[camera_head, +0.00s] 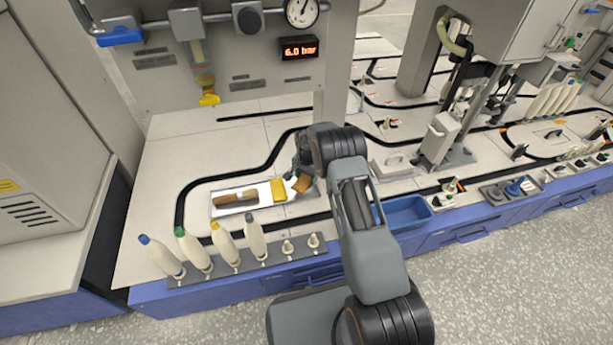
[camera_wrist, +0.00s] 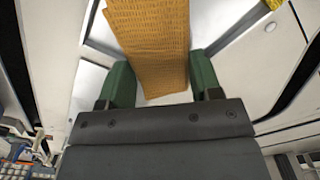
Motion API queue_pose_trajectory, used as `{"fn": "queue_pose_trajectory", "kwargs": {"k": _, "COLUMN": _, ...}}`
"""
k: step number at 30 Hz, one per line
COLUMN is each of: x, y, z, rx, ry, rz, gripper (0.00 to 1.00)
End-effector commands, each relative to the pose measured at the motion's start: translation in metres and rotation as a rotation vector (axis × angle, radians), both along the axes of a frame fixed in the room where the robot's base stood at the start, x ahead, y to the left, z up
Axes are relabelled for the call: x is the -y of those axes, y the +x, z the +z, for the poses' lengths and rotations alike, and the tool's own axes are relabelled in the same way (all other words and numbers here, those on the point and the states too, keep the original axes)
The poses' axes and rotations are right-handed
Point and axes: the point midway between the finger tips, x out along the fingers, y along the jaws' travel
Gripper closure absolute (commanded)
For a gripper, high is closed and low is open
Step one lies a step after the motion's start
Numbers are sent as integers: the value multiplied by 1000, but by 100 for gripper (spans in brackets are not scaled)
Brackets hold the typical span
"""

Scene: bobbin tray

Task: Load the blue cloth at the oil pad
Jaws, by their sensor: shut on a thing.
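My gripper (camera_head: 301,178) is low over the bench at the right end of a shallow metal tray (camera_head: 213,213). It is shut on an ochre-brown woven cloth (camera_wrist: 150,40), which hangs between the green fingers in the wrist view. The cloth also shows as a small brown patch beside the gripper in the head view (camera_head: 300,184). A yellow pad (camera_head: 279,190) lies at the tray's right end, just left of the gripper. I cannot tell whether it is the oil pad. No thing is clearly a blue cloth; a small blue object (camera_head: 518,187) sits far right.
A brown block (camera_head: 236,198) lies in the tray. Several bobbins (camera_head: 225,243) stand tilted on a grey rack at the front edge. A blue bin (camera_head: 405,212) is right of my arm. A panel with a gauge (camera_head: 302,10) hangs above.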

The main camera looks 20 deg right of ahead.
Motion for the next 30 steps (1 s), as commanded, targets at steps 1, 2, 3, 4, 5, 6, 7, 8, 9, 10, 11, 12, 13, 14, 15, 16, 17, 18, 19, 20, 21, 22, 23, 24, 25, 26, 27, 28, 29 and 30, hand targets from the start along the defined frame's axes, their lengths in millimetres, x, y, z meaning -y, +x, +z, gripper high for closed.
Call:
{"fn": "queue_pose_trajectory", "kwargs": {"k": 1, "x": 0, "y": -1, "z": 2, "rx": -2, "ry": -1, "rz": 0, "gripper": 60}}
{"fn": "queue_pose_trajectory", "kwargs": {"k": 2, "x": 0, "y": -1, "z": 3, "rx": -1, "ry": 0, "rz": 0, "gripper": 60}}
{"fn": "queue_pose_trajectory", "kwargs": {"k": 3, "x": 0, "y": 0, "z": 6, "rx": -1, "ry": 0, "rz": 0, "gripper": 60}}
{"fn": "queue_pose_trajectory", "kwargs": {"k": 4, "x": 0, "y": 0, "z": 8, "rx": -1, "ry": 0, "rz": 0, "gripper": 60}}
{"fn": "queue_pose_trajectory", "kwargs": {"k": 5, "x": 0, "y": 0, "z": 10, "rx": -1, "ry": 0, "rz": 0, "gripper": 60}}
{"fn": "queue_pose_trajectory", "kwargs": {"k": 6, "x": 0, "y": 0, "z": 13, "rx": 0, "ry": 0, "rz": 0, "gripper": 60}}
{"fn": "queue_pose_trajectory", "kwargs": {"k": 7, "x": 0, "y": 0, "z": 16, "rx": 0, "ry": 0, "rz": 0, "gripper": 60}}
{"fn": "queue_pose_trajectory", "kwargs": {"k": 8, "x": 0, "y": 0, "z": 19, "rx": 0, "ry": 0, "rz": 0, "gripper": 60}}
{"fn": "queue_pose_trajectory", "kwargs": {"k": 9, "x": 0, "y": 0, "z": 22, "rx": 0, "ry": 0, "rz": 0, "gripper": 60}}
{"fn": "queue_pose_trajectory", "kwargs": {"k": 10, "x": 0, "y": 0, "z": 25, "rx": 0, "ry": 0, "rz": 0, "gripper": 60}}
{"fn": "queue_pose_trajectory", "kwargs": {"k": 11, "x": 0, "y": 0, "z": 28, "rx": 0, "ry": 0, "rz": 0, "gripper": 60}}
{"fn": "queue_pose_trajectory", "kwargs": {"k": 12, "x": 0, "y": 0, "z": 31, "rx": 0, "ry": 0, "rz": 0, "gripper": 60}}
{"fn": "queue_pose_trajectory", "kwargs": {"k": 13, "x": 0, "y": 0, "z": 33, "rx": 0, "ry": 0, "rz": 0, "gripper": 60}}
{"fn": "queue_pose_trajectory", "kwargs": {"k": 14, "x": 0, "y": 0, "z": 36, "rx": 0, "ry": 0, "rz": 0, "gripper": 60}}
{"fn": "queue_pose_trajectory", "kwargs": {"k": 15, "x": 0, "y": 0, "z": 39, "rx": 0, "ry": 0, "rz": 0, "gripper": 60}}
{"fn": "queue_pose_trajectory", "kwargs": {"k": 16, "x": 0, "y": 0, "z": 42, "rx": 0, "ry": 0, "rz": 0, "gripper": 60}}
{"fn": "queue_pose_trajectory", "kwargs": {"k": 17, "x": 0, "y": 0, "z": 44, "rx": 0, "ry": 0, "rz": 0, "gripper": 60}}
{"fn": "queue_pose_trajectory", "kwargs": {"k": 18, "x": 0, "y": 0, "z": 48, "rx": 0, "ry": 0, "rz": 0, "gripper": 60}}
{"fn": "queue_pose_trajectory", "kwargs": {"k": 19, "x": 0, "y": 0, "z": 50, "rx": 0, "ry": 0, "rz": 0, "gripper": 60}}
{"fn": "queue_pose_trajectory", "kwargs": {"k": 20, "x": 0, "y": 0, "z": 53, "rx": 0, "ry": 0, "rz": 0, "gripper": 60}}
{"fn": "queue_pose_trajectory", "kwargs": {"k": 21, "x": 0, "y": 0, "z": 56, "rx": 0, "ry": 0, "rz": 0, "gripper": 60}}
{"fn": "queue_pose_trajectory", "kwargs": {"k": 22, "x": 0, "y": 0, "z": 59, "rx": 0, "ry": 0, "rz": 0, "gripper": 60}}
{"fn": "queue_pose_trajectory", "kwargs": {"k": 23, "x": 0, "y": 0, "z": 61, "rx": 0, "ry": 0, "rz": 0, "gripper": 60}}
{"fn": "queue_pose_trajectory", "kwargs": {"k": 24, "x": 0, "y": 0, "z": 64, "rx": -1, "ry": 0, "rz": 0, "gripper": 60}}
{"fn": "queue_pose_trajectory", "kwargs": {"k": 25, "x": 0, "y": 0, "z": 66, "rx": -1, "ry": 0, "rz": 0, "gripper": 60}}
{"fn": "queue_pose_trajectory", "kwargs": {"k": 26, "x": 0, "y": 0, "z": 67, "rx": -1, "ry": 0, "rz": 0, "gripper": 60}}
{"fn": "queue_pose_trajectory", "kwargs": {"k": 27, "x": 0, "y": 0, "z": 69, "rx": -1, "ry": 0, "rz": 0, "gripper": 60}}
{"fn": "queue_pose_trajectory", "kwargs": {"k": 28, "x": 0, "y": 0, "z": 69, "rx": -1, "ry": 0, "rz": 0, "gripper": 60}}
{"fn": "queue_pose_trajectory", "kwargs": {"k": 29, "x": 0, "y": 0, "z": 70, "rx": -1, "ry": 0, "rz": 0, "gripper": 60}}
{"fn": "queue_pose_trajectory", "kwargs": {"k": 30, "x": 0, "y": 0, "z": 70, "rx": -1, "ry": 0, "rz": 0, "gripper": 60}}
